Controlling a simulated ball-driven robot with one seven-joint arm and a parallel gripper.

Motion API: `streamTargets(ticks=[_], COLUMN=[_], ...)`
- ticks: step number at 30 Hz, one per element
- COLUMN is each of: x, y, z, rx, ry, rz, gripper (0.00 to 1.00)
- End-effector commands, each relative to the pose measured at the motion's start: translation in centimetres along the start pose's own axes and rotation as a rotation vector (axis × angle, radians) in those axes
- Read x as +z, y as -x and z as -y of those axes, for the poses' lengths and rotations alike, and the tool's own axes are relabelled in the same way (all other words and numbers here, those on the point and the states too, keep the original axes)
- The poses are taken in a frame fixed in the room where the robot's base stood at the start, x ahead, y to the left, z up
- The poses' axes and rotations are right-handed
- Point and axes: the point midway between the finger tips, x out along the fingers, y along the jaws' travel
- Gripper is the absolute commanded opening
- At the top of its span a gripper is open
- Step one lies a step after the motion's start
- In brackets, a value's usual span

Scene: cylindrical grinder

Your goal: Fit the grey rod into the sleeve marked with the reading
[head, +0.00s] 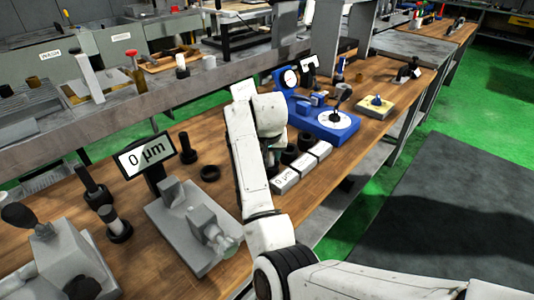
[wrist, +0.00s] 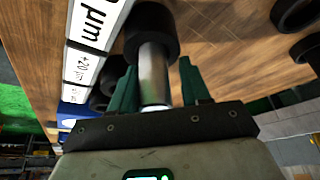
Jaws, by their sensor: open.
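The grey rod (wrist: 154,75) is a shiny metal cylinder between the two green fingers of my gripper (wrist: 157,80) in the wrist view. The fingers are open, with a gap visible on the right side. The rod's far end meets a black sleeve (wrist: 151,28), which appears to surround it. This sleeve is beside the large white label ending in "µm" (wrist: 94,22). The display (head: 146,156) reads "0 µm" in the head view. White label blocks (head: 302,167) lie in a row there, with black sleeves (head: 304,142) beside them. My arm hides the rod in the head view.
A grey gauge stand (head: 190,228) is left of my arm, and a blue dial instrument (head: 325,122) stands beyond it. A loose black ring (head: 209,173) lies on the wooden bench. Two more black rings show at the wrist view's right (wrist: 295,14).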

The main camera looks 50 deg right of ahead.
Motion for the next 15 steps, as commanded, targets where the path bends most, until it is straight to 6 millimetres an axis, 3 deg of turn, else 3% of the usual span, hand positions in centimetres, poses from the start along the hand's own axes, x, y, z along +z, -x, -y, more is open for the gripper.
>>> streamTargets(ticks=[1,9,15], x=[0.6,0.6,0.1], y=[-0.8,-0.7,1.6], z=[-1.0,-1.0,-0.8], rx=[0.015,0.017,0.013], ry=[-0.011,-0.012,-0.01], rz=[0.022,0.023,0.016], gripper=[0.61,0.61,0.61])
